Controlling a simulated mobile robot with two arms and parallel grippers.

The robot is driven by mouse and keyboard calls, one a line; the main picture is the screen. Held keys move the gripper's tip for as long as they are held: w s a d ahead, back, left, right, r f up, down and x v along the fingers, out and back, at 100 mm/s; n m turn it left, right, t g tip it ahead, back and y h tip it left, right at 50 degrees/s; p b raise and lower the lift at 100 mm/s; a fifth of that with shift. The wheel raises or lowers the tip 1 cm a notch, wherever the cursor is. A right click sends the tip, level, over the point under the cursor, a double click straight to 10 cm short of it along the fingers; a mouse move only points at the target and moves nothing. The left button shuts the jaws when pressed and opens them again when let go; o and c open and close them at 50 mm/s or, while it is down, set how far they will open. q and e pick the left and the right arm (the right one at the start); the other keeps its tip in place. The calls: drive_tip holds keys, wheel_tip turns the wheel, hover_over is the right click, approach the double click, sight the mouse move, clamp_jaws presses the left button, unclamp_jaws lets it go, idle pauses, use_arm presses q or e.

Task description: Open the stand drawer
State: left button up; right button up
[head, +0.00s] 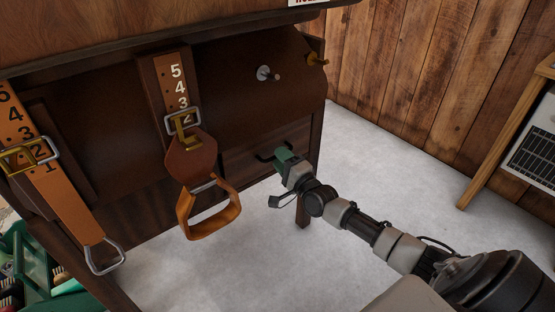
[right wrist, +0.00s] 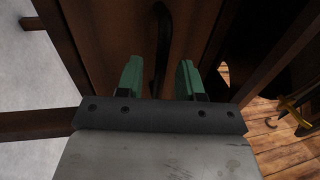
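The stand drawer (head: 240,162) is a dark brown wooden front low on the right side of the stand, and it looks shut. Its black handle (head: 263,157) is a curved bar. My right gripper (head: 282,157) is at the handle and hides part of it in the head view. In the right wrist view, the two green fingers (right wrist: 159,77) are open and apart. The handle (right wrist: 160,42) shows between and just beyond them, with gaps on both sides, against the drawer front (right wrist: 115,35). I cannot tell how deep it sits between them. My left gripper is not in view.
Numbered leather straps (head: 172,82) with buckles and a stirrup loop (head: 212,218) hang on the stand's front. A silver knob (head: 265,73) and a brass hook (head: 316,60) are above the drawer. A green caddy (head: 35,262) is lower left. The pale floor (head: 400,165) is clear at right.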

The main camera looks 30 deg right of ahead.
drive_tip(key=shift+w+r, duration=0.15)
drive_tip(key=shift+w, duration=0.75)
clamp_jaws()
